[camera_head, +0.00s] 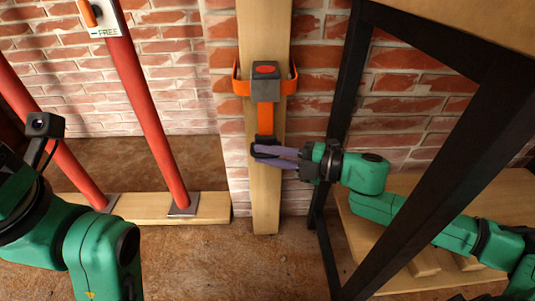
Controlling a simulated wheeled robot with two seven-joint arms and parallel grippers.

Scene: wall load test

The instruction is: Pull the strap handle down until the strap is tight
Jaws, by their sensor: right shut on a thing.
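The orange strap (265,117) hangs down the front of an upright wooden post (264,200) from a grey block (265,80) with a red top. Orange bands (240,86) wrap round the post beside the block. A dark handle (264,141) is at the strap's lower end. My right gripper (262,152) reaches in from the right and is shut on the strap handle; its fingers partly hide it. The strap between block and handle looks straight. My left arm is at the lower left; its fingers are out of view.
Two red props (146,110) stand on a wooden beam (158,208) at the left, with a plate marked FREE (103,18) at the top. A black metal frame (345,110) stands close around my right arm. Brick wall (175,60) is behind the post. Floor (220,265) in front is clear.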

